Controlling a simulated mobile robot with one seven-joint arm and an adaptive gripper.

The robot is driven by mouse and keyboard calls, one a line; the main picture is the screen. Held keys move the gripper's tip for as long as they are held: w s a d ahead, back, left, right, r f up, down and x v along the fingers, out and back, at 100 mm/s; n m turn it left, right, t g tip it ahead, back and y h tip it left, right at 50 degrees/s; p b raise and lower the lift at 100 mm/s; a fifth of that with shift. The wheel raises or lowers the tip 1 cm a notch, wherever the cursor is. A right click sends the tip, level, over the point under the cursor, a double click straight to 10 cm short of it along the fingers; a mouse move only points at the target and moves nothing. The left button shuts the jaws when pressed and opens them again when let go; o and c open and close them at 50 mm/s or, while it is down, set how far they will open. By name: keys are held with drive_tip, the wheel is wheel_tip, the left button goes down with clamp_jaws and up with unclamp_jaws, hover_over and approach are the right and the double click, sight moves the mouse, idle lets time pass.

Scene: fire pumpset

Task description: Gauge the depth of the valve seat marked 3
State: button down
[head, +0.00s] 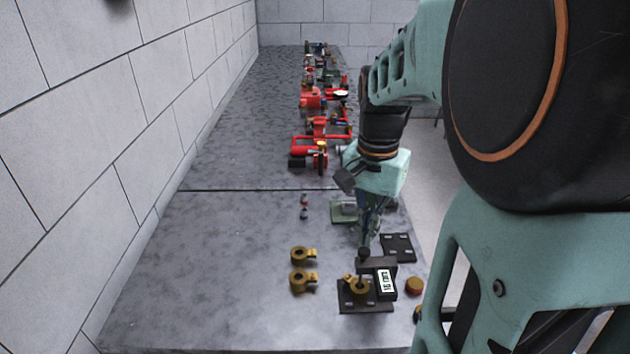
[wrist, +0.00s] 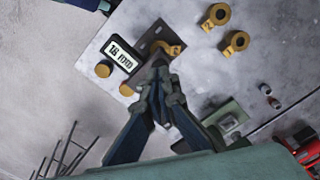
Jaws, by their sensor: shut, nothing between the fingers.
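A brass ring-shaped valve seat with a side tab (head: 357,289) sits on a dark fixture plate (head: 366,308); it also shows in the wrist view (wrist: 160,46). Two similar brass seats, (head: 299,255) and (head: 299,281), lie on the table to its left. My gripper (head: 366,243) is shut and empty, just above and behind the knob. Its fingertips (wrist: 158,64) partly hide the fixture.
A dark slotted plate (head: 400,247) and a green block (head: 343,213) lie behind. Brass discs (wrist: 103,69) and (wrist: 127,90) lie near the table edge. Two small parts (head: 304,206) stand farther back. Red pump assemblies (head: 318,145) line the back. The left tabletop is clear, beside a wall.

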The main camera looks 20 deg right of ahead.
drive_tip(key=shift+r+p, duration=1.75)
drive_tip(key=shift+r, duration=0.65)
drive_tip(key=shift+f, duration=0.1)
